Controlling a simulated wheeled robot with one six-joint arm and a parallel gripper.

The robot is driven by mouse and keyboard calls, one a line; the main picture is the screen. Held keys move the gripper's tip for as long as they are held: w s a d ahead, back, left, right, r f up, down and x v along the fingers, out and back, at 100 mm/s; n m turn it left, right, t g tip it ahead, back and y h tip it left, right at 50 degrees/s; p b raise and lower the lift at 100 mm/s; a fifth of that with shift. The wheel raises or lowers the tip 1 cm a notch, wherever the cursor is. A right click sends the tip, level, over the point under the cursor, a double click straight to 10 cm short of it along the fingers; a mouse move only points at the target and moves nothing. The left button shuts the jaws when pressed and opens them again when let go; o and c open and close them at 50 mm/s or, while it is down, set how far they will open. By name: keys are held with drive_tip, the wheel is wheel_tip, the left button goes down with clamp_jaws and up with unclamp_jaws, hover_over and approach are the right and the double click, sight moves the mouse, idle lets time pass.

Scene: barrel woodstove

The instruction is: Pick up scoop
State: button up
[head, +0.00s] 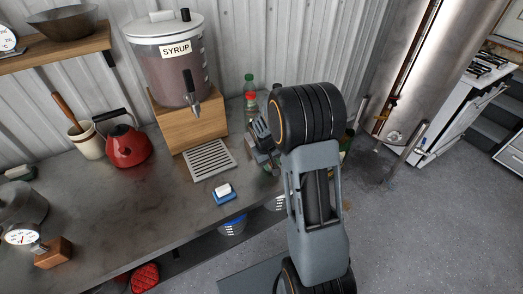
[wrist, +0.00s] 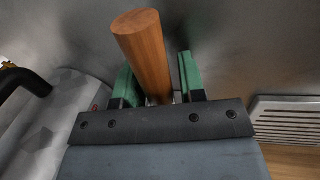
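A round wooden handle (wrist: 143,50) stands between the two green fingers of my gripper (wrist: 157,80) in the wrist view. It looks like the scoop's handle; its lower part is hidden by my gripper, so the scoop's body does not show. A narrow gap shows between the handle and the right finger; the left finger is close beside it, and contact there cannot be told. In the head view my gripper (head: 262,132) is over the right end of the counter, and my arm hides what it is around.
The counter (head: 110,205) holds a red kettle (head: 127,147), a crock (head: 88,142), a syrup dispenser (head: 172,75) on a wooden stand and a drip grate (head: 209,159). A blue sponge holder (head: 224,198) sits near the front edge. Bottles (head: 249,97) stand close behind my gripper.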

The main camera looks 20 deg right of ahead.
drive_tip(key=shift+d+f, duration=0.1)
drive_tip(key=shift+f, duration=0.15)
drive_tip(key=shift+c, duration=0.2)
clamp_jaws()
drive_tip(key=shift+r, duration=0.1)
